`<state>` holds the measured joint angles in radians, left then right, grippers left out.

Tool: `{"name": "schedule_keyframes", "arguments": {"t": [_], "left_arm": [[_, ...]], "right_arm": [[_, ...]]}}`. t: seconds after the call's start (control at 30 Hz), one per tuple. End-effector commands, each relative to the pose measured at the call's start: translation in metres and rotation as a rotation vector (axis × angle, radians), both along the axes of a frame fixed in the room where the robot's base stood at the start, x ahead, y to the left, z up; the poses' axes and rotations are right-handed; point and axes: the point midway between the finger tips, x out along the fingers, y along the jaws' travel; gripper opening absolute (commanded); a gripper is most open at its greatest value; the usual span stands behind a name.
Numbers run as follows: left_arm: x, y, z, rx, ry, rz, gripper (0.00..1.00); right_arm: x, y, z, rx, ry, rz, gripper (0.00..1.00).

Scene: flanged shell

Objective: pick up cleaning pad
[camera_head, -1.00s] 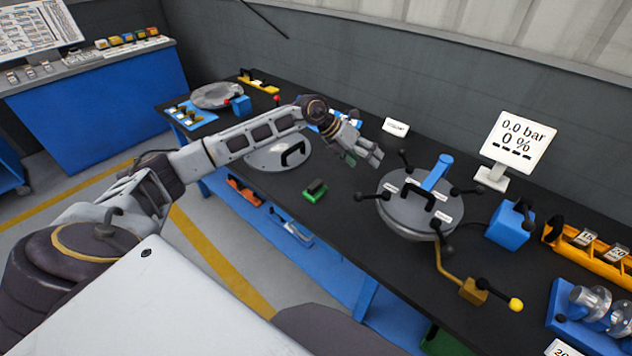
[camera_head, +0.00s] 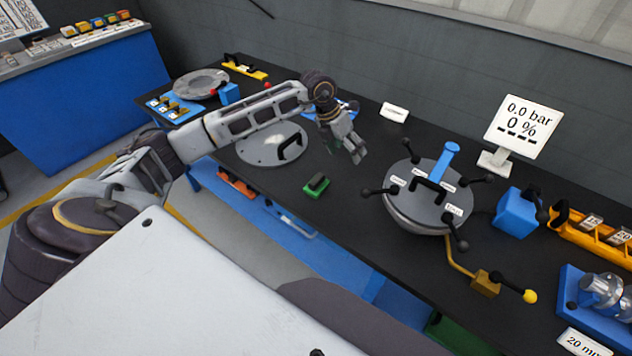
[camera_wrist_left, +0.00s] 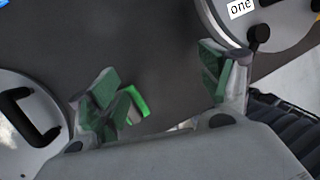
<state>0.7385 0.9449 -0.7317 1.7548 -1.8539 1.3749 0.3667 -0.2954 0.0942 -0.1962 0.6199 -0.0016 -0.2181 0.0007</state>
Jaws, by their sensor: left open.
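The cleaning pad, seemingly the small green block with a black grip (camera_head: 316,186), lies on the black bench near its front edge. In the left wrist view its green edge (camera_wrist_left: 139,101) shows beside one finger, which hides the rest. My left gripper (camera_head: 346,153) is above the bench, behind and to the right of the pad, apart from it. Its green-lined fingers (camera_wrist_left: 160,80) are spread and empty, pointing down. My right gripper is not in view.
A round grey lid with a black handle (camera_head: 262,150) lies left of the pad. A flanged round vessel with black knobs (camera_head: 418,212) stands to the right. A blue block (camera_head: 516,213) and a display (camera_head: 522,124) stand farther right. Bench around the pad is clear.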

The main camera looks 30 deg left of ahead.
Motion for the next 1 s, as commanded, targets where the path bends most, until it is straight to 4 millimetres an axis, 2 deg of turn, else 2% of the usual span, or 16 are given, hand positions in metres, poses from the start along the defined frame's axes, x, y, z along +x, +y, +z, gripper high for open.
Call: {"name": "schedule_keyframes", "arguments": {"t": [0.57, 0.8, 1.0], "left_arm": [[-0.022, 0.041, -0.013, 0.189, 0.114, 0.065, 0.79], [-0.042, 0.061, -0.016, 0.276, 0.208, 0.119, 0.79], [-0.053, 0.068, -0.016, 0.304, 0.266, 0.176, 0.79]], "right_arm": [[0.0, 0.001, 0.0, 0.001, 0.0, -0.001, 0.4], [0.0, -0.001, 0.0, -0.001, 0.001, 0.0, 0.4], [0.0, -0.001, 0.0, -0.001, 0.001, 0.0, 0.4]]}}
